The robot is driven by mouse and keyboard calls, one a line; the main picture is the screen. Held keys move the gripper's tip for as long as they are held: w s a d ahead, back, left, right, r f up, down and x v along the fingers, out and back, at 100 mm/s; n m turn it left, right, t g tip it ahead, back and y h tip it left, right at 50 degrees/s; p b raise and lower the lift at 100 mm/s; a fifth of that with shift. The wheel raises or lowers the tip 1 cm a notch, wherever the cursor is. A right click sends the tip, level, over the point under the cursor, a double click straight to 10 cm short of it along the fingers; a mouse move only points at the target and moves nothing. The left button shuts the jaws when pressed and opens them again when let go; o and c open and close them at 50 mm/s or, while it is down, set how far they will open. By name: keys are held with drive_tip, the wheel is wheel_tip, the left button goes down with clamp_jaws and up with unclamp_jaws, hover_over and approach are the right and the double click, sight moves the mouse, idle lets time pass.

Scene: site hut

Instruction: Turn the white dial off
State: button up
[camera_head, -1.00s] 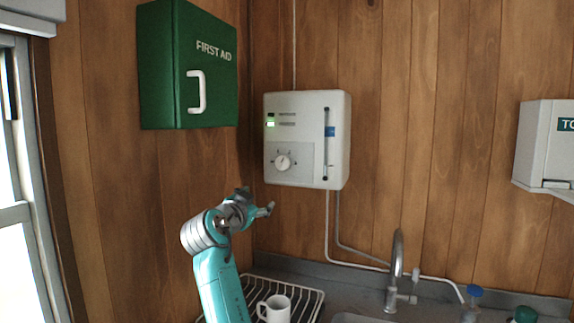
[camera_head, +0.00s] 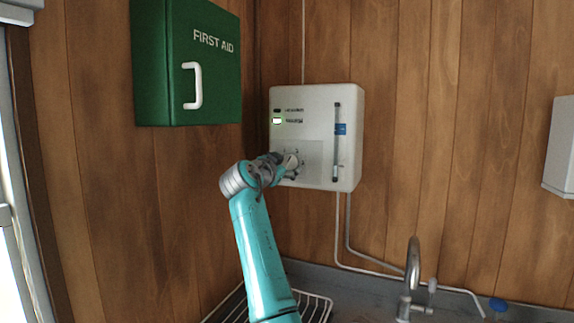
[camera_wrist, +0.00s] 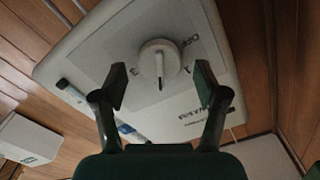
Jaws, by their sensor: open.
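The white dial (camera_wrist: 160,62) is a round knob with a pointer ridge, on the grey panel of the white wall heater unit (camera_head: 317,110). In the wrist view it sits between the two fingertips of my gripper (camera_wrist: 160,84), slightly beyond them. My gripper is open, with a gap on both sides of the dial and no visible contact. In the head view my gripper (camera_head: 290,163) is in front of the panel and partly covers the dial. An indicator light (camera_head: 277,121) on the unit is lit.
A green first aid cabinet (camera_head: 190,65) hangs to the left of the unit. Pipes (camera_head: 345,235) run down from the unit to the counter. A tap (camera_head: 412,270) and a dish rack (camera_head: 318,305) are below. A white dispenser (camera_head: 562,150) is at the right.

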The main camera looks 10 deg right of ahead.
drive_tip(key=shift+x, duration=0.85)
drive_tip(key=c, duration=1.2)
drive_tip(key=shift+o, duration=0.2)
